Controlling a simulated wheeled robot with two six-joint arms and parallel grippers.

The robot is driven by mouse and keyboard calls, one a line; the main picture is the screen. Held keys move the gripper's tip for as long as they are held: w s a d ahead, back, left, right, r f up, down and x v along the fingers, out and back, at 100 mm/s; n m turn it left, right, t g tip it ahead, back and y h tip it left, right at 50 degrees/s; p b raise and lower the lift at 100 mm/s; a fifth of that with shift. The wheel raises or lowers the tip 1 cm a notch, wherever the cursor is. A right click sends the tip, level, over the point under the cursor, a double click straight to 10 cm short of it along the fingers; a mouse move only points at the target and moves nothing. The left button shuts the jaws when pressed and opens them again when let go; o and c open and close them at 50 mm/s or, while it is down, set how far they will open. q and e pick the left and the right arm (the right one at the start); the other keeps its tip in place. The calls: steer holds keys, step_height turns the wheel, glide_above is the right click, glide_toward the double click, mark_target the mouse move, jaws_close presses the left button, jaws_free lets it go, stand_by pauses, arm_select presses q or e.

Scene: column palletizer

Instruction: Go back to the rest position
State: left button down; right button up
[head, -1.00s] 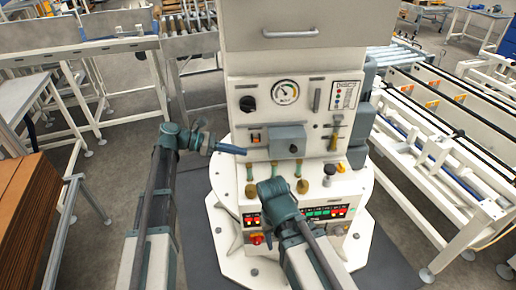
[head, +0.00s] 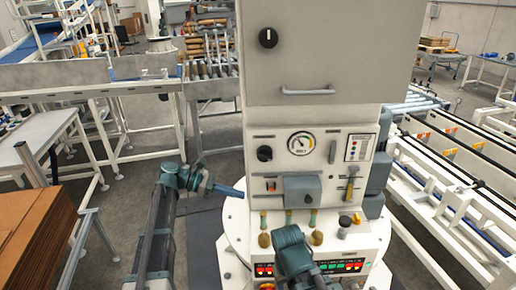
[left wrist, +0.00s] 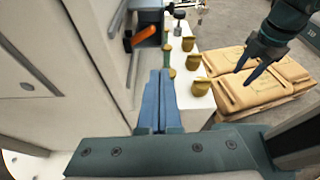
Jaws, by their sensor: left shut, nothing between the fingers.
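My left gripper (head: 232,192) reaches in from the left in the head view, in front of the lower left of the white control column (head: 262,185). Its blue fingers (left wrist: 159,100) are together and empty in the left wrist view, pointing along the panel face. My right gripper's wrist (head: 291,245) is low in the middle of the head view, in front of the column's lower panel; its fingers are hidden there. Its dark fingers (left wrist: 249,66) show small above tan sacks in the left wrist view, too unclear to judge their opening.
The column carries a gauge (head: 301,143), a grey box (head: 302,190), a yellow-handled lever (head: 350,188) and brass-coloured knobs (head: 316,237). Brown stacked cardboard (head: 32,235) stands at left. A conveyor (head: 460,190) runs at right. Tan sacks (left wrist: 265,85) lie stacked beyond the panel.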

arm_select(q)
steer(key=s+f+m+y, duration=0.7)
steer(key=s+f+m, duration=0.2)
steer(key=s+f, duration=0.2)
steer(key=s+a+f+m+y, duration=0.4)
steer(key=s+a+m+y, duration=0.35)
steer(key=m, duration=0.25)
steer(key=s+d+m+g, duration=0.1)
steer(key=s+d+m, duration=0.3)
steer(key=d, duration=0.6)
steer(key=shift+s+d, duration=0.2)
steer(key=shift+s, duration=0.65)
steer(key=shift+s+a+r+y, duration=0.1)
steer(key=shift+s+y, duration=0.1)
steer(key=shift+y, duration=0.05)
